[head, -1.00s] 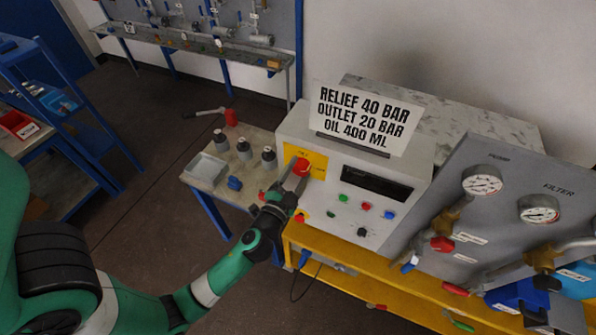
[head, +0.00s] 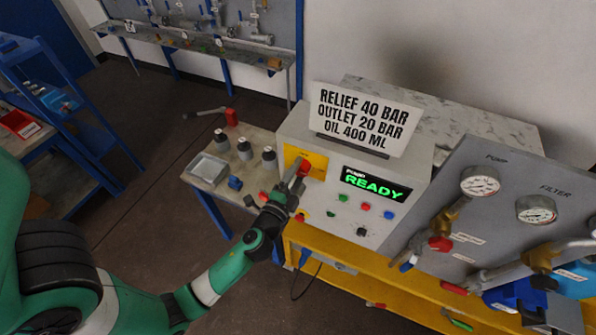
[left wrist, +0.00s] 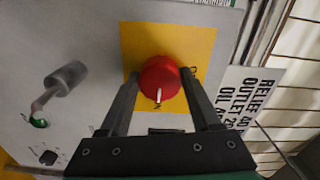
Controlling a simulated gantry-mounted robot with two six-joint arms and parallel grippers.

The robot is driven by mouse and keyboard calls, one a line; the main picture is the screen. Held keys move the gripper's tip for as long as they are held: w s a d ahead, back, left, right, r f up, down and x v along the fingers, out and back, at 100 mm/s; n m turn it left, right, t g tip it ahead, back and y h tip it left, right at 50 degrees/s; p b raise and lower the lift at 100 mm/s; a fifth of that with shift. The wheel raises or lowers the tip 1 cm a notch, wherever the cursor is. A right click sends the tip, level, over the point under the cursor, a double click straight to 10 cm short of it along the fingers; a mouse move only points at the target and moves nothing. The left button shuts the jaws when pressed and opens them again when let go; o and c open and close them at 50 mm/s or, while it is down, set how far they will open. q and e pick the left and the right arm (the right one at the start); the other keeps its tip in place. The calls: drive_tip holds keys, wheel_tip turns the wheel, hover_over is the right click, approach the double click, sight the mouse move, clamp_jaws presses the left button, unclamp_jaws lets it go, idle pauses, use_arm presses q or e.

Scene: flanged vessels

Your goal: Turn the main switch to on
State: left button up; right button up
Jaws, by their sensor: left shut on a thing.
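The main switch is a red round knob (head: 304,168) on a yellow plate (head: 317,161) at the upper left of the grey control box. In the left wrist view the red knob (left wrist: 160,78) lies between the fingers, with a white pointer mark toward the gripper, over the yellow plate (left wrist: 195,42). My left gripper (head: 299,176) is shut on the knob; its fingers (left wrist: 160,88) sit on either side of it. The display (head: 376,185) on the box is lit green and reads "PUMP READY". My right gripper is not in view.
Green, red and blue buttons (head: 366,207) and a black knob (head: 361,232) sit below the display. A sign (head: 365,118) stands on the box. Gauges (head: 480,181) and valves are at right. A side table (head: 195,171) with bottles (head: 244,148) stands at left.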

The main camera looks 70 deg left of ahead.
use_arm(q)
drive_tip(key=o, duration=1.4)
drive_tip(key=b+v, duration=0.3)
drive_tip(key=v, duration=0.8)
drive_tip(key=shift+s+d, duration=0.2)
